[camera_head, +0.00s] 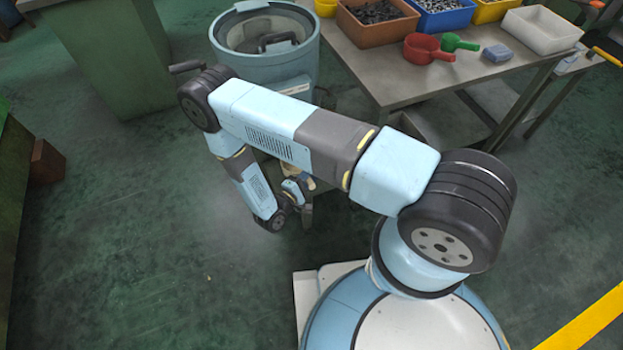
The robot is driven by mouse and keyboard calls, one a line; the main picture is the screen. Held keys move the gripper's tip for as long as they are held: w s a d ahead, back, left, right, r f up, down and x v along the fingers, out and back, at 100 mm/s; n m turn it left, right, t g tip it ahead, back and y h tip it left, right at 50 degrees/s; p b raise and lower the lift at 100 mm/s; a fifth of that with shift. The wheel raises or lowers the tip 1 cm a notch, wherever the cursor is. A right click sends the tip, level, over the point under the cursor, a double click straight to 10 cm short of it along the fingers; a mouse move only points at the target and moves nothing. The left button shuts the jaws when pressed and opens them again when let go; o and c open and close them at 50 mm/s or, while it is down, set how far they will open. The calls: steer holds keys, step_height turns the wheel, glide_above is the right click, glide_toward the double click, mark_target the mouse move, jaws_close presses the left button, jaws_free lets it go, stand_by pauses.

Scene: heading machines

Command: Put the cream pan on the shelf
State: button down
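My gripper (295,190) hangs low below the bent arm, left of my base, and is small and partly covered by the arm. Whether its fingers are open or shut cannot be made out. A small cream patch (311,184) shows right beside the gripper, under the arm. It may be part of the cream pan, but most of it is hidden, and I cannot tell whether it is held. A grey lower shelf (450,122) shows under the metal table (375,70) at the upper right.
A blue round machine (265,60) stands left of the table.

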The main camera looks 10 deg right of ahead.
steer(key=shift+w+d+f, duration=0.25)
steer(key=shift+w+d, duration=0.15)
steer(key=shift+d, duration=0.1)
steer(key=shift+a+f, duration=0.1)
steer(key=shift+f, duration=1.45)
steer(key=c, duration=0.8)
jaws_free()
steer(key=shift+c, duration=0.2)
steer(key=v, duration=1.2)
steer(key=shift+r, duration=0.1)
